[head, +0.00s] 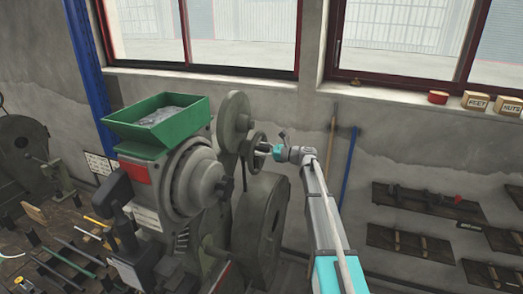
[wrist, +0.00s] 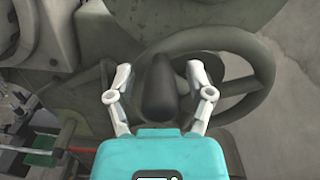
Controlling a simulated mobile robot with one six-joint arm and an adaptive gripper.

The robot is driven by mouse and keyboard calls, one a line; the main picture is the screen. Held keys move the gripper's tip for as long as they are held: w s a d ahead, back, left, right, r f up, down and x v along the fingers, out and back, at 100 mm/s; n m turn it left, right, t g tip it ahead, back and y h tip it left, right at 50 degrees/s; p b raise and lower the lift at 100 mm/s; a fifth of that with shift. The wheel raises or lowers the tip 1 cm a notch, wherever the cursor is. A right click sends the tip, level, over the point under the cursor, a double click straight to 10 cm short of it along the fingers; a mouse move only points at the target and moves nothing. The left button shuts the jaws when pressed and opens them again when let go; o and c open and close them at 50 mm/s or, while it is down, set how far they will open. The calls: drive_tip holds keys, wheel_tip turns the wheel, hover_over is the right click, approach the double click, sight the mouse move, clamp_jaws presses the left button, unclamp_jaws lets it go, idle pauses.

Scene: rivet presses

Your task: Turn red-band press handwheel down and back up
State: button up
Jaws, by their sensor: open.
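The press with a red band (head: 136,172) and a green hopper (head: 157,120) stands left of centre in the head view. Its grey-green handwheel (head: 254,150) is on its right side; in the wrist view the wheel rim (wrist: 262,75) curves across the upper middle. A dark handle knob (wrist: 160,87) stands out from the wheel toward the wrist camera. My gripper (head: 268,150) is at the wheel. In the wrist view my gripper (wrist: 159,78) is open, with one finger on each side of the knob and gaps visible. Contact with the knob cannot be told.
Large flywheels (head: 262,230) sit close below and behind the handwheel. Metal rods and tools lie on a bench (head: 65,240) at the lower left. Wall shelves (head: 425,205) hang at the right. A wooden-handled tool (head: 332,145) and a blue pole (head: 349,165) lean on the wall.

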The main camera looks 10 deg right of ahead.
clamp_jaws()
drive_tip(key=shift+a, duration=0.15)
idle(0.4)
